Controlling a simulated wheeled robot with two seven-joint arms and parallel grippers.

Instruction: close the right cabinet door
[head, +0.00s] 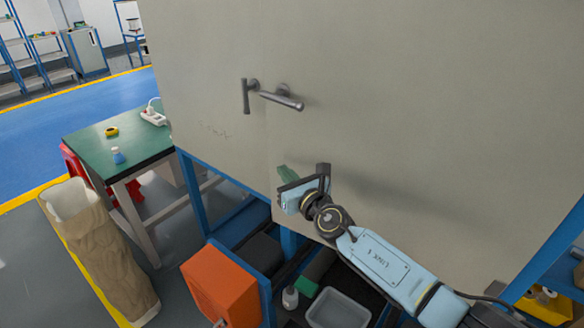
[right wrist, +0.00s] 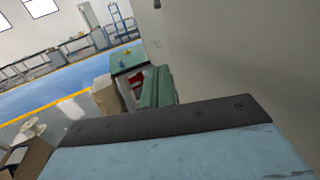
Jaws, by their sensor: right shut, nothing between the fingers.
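The beige cabinet front (head: 400,90) fills the upper middle and right of the head view. Two grey bar handles, a left one (head: 246,96) and a right one (head: 282,97), sit close together on it. I cannot make out a door seam, or whether the right door stands fully shut. My right gripper (head: 287,173) is below the handles, close to the panel; contact is unclear. Its green fingers are together and empty, and they also show in the right wrist view (right wrist: 156,88), with the pale panel (right wrist: 230,50) to the right. My left gripper is not in view.
A tall brown sack-like container (head: 95,245) stands in front. Below the cabinet are an orange box (head: 220,285) and a grey bin (head: 338,308). Blue floor lies open behind.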

